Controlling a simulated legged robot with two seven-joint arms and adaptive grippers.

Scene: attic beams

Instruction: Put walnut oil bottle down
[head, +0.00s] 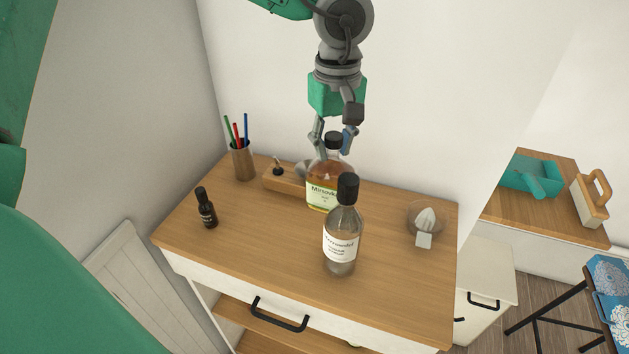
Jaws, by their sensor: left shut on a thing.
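The bottle of amber liquid (320,188), which I take as the walnut oil bottle, has a black cap and a pale label. It is upright toward the back of the wooden-topped cabinet (245,262). My left gripper (333,139) comes down from above and is shut on it at the cap and neck. The lower right of this bottle is hidden behind a clear bottle with a black cap (341,245). I cannot tell whether its base touches the top. My right gripper is not in view.
A small dark bottle (207,211), a pencil cup (242,160) and a wooden block with a metal piece (284,178) stand left of the bottle. A citrus juicer (425,221) stands right. The top's front left is clear. A second wooden surface (550,216) is at right.

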